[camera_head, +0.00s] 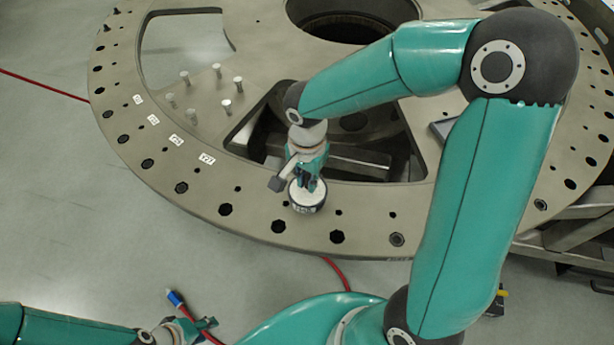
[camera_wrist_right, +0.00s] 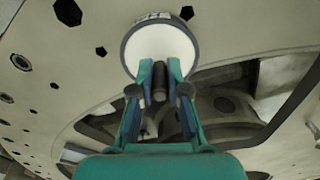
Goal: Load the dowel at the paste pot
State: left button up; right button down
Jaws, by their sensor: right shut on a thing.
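The paste pot (camera_head: 307,200), a round dark-sided pot with a white top and a label, stands on the turret plate's near rim in the head view. It also shows in the right wrist view (camera_wrist_right: 150,38). My right gripper (camera_head: 309,182) points down over the pot. Its fingers (camera_wrist_right: 160,78) are shut on a short dark grey dowel (camera_wrist_right: 159,82), whose end shows between the fingertips against the white top. I cannot tell whether the dowel touches the paste. My left gripper (camera_head: 197,325) is low at the bottom left, beside a blue-tipped fitting on a red hose; its jaws are unclear.
The large grey turret plate (camera_head: 190,187) has bolt holes around its rim and white number labels (camera_head: 207,159). Several upright metal pins (camera_head: 227,104) stand on its left part. A deep cut-out (camera_head: 265,127) lies behind the pot. The blue-tipped fitting (camera_head: 175,297) is over open floor.

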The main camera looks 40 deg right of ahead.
aim_at(308, 176)
jog(key=shift+f+b, duration=0.45)
jog(key=shift+b, duration=0.05)
dwell(1.3)
jog(key=shift+s+f+b, duration=0.1)
jog(key=shift+b, duration=0.2)
dwell(1.1)
jog(key=shift+r+p, duration=2.25)
jog(key=shift+r, duration=1.35)
